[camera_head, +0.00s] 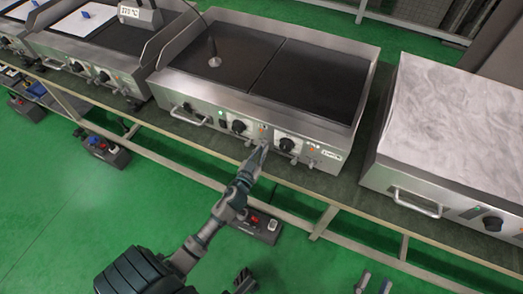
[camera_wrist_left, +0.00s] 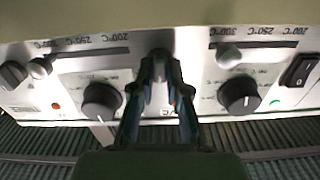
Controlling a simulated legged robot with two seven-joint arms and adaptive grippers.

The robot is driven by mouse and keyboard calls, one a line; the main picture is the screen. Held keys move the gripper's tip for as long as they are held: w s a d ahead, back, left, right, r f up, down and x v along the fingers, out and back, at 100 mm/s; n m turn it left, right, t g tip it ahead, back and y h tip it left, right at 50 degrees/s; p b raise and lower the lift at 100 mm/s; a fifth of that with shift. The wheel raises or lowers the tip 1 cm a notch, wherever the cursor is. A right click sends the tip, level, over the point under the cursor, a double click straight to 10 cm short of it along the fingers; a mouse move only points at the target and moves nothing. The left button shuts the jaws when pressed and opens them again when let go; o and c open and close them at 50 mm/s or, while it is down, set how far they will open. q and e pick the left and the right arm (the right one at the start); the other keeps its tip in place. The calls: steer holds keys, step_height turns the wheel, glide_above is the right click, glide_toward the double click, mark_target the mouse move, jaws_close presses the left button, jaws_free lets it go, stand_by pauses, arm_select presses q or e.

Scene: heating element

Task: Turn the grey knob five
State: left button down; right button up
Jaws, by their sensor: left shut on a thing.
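The middle griddle (camera_head: 285,118) has a steel front panel with black knobs, small grey knobs and a green light. My left gripper (camera_head: 262,148) reaches up to this panel between two black knobs. In the left wrist view my left gripper (camera_wrist_left: 160,72) is shut on a small grey knob, which the fingertips mostly hide. A black knob (camera_wrist_left: 101,101) is to its left and another black knob (camera_wrist_left: 239,95) to its right, both clear of the fingers. Other grey knobs (camera_wrist_left: 39,67) and (camera_wrist_left: 229,55) sit by temperature scales. My right gripper (camera_head: 374,284) is open and empty at the bottom edge.
A probe (camera_head: 213,60) with a cable stands on the middle griddle's plate. Another griddle (camera_head: 455,120) is at the right and more at the left. Handles (camera_head: 188,117) stick out of the front. Boxes with buttons (camera_head: 258,226) hang below the table. The green floor is clear.

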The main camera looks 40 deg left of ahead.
arm_select(q)
steer(key=shift+a+m, duration=0.15)
steer(key=shift+m, duration=0.55)
steer(key=m, duration=0.1)
steer(key=m+p, duration=0.1)
steer(key=m, duration=0.1)
steer(key=shift+d+m+p, duration=0.25)
steer(key=shift+m+p, duration=0.05)
steer(key=shift+m, duration=0.1)
steer(key=m, duration=0.3)
steer(key=shift+f+p, duration=0.2)
steer(key=shift+p, duration=0.1)
steer(key=shift+f+m, duration=0.1)
steer(key=shift+m, duration=1.2)
arm_select(e)
steer(key=shift+w+f+g+h, duration=0.15)
steer(key=shift+w+f+g, duration=0.1)
steer(key=shift+f+g, duration=0.65)
steer(key=shift+w+f+g+h, duration=0.1)
steer(key=shift+w+f+g, duration=0.1)
steer(key=shift+f+g, duration=0.65)
steer(key=shift+w+f+g+h, duration=0.15)
steer(key=shift+w+f+g, duration=0.1)
steer(key=shift+f+g, duration=0.65)
steer(key=shift+f, duration=0.2)
